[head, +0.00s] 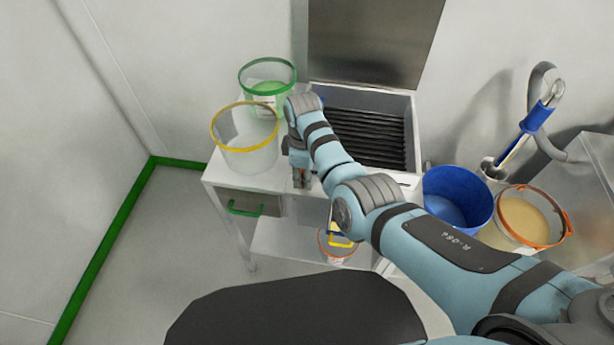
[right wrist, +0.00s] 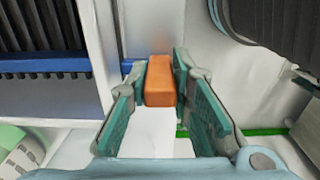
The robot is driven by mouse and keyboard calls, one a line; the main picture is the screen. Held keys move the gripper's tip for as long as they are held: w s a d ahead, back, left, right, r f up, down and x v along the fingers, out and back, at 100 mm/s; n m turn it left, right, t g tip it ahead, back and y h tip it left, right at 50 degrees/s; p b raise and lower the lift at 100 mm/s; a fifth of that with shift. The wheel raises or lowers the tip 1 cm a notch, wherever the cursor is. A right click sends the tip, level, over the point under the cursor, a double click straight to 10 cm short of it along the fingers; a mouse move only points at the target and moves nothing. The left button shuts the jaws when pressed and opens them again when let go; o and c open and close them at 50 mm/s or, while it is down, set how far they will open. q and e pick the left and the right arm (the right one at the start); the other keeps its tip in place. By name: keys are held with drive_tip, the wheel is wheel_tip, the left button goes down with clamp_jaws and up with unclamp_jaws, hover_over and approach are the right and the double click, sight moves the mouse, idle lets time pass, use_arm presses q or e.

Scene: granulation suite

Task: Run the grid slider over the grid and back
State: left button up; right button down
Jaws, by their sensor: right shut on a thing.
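The grid (head: 365,135) is a row of dark slats in a metal housing with its lid raised. It also shows at the upper left of the right wrist view (right wrist: 40,35). A blue bar (right wrist: 45,66) lies along the grid's edge there. My right gripper (head: 300,182) is beside the housing, to its left in the head view. In the right wrist view my right gripper (right wrist: 160,82) is shut on an orange block (right wrist: 159,82), which looks like the grid slider's handle. Its join to the blue bar is not clear. The head view hides the block. My left gripper is not in view.
A green-rimmed bucket (head: 247,86) and a yellow-rimmed bucket (head: 225,150) stand left of my right gripper. A blue bucket (head: 440,190) and an orange-rimmed tub (head: 525,237) are to the right. Below is a cabinet with a green handle (head: 234,211). Open floor lies at left.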

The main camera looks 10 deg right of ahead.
drive_tip(key=shift+d+r, duration=0.1)
drive_tip(key=shift+d, duration=0.05)
drive_tip(key=s+d+p, duration=0.1)
drive_tip(key=d+p, duration=0.1)
drive_tip(key=p, duration=0.1)
drive_tip(key=s+d+p, duration=0.1)
drive_tip(key=d+p, duration=0.4)
drive_tip(key=p, duration=0.1)
drive_tip(key=shift+s+d+r, duration=0.15)
drive_tip(key=shift+s+d, duration=0.2)
drive_tip(key=shift+s, duration=0.05)
drive_tip(key=d, duration=0.1)
drive_tip(key=s+d, duration=0.1)
drive_tip(key=d, duration=0.1)
drive_tip(key=d+p, duration=0.1)
drive_tip(key=shift+s+d+f, duration=0.2)
drive_tip(key=shift+d+f, duration=0.1)
drive_tip(key=shift+d, duration=0.05)
drive_tip(key=shift+s+d, duration=0.2)
drive_tip(key=shift+d, duration=0.15)
drive_tip(key=s+d, duration=0.1)
drive_tip(key=d, duration=0.2)
drive_tip(key=s+d, duration=0.1)
drive_tip(key=d, duration=0.3)
drive_tip(key=s+d, duration=0.2)
drive_tip(key=d, duration=0.2)
drive_tip(key=shift+d, duration=0.15)
drive_tip(key=c, duration=1.4)
unclamp_jaws()
drive_tip(key=shift+o, duration=0.2)
